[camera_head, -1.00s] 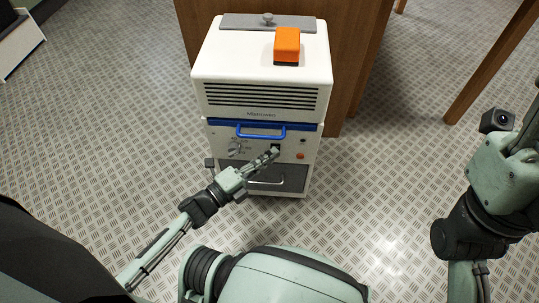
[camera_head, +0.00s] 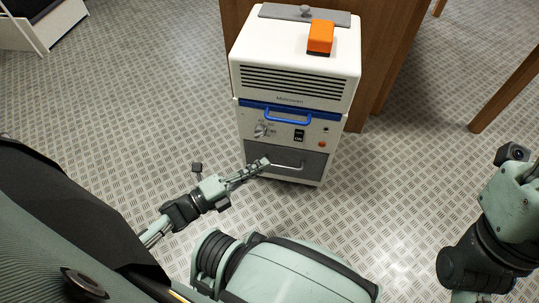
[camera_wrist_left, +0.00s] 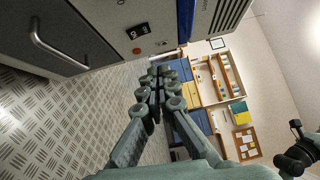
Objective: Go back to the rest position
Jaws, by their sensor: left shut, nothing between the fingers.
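My left gripper (camera_head: 256,168) is shut and empty in the head view, in front of the lower drawer of a white machine (camera_head: 290,75). In the left wrist view the closed fingers (camera_wrist_left: 160,80) show with nothing between them. The machine's black switch (camera_head: 299,135) reads ON, and it also shows in the left wrist view (camera_wrist_left: 137,31). My right arm shows at the right edge of the head view, but its fingers are out of the frame.
The machine has a blue handle (camera_head: 289,117), a knob (camera_head: 262,130) and a drawer handle (camera_head: 287,165). An orange block (camera_head: 320,36) sits on its top. A wooden cabinet (camera_head: 385,60) stands behind. The metal floor (camera_head: 430,170) at right is clear.

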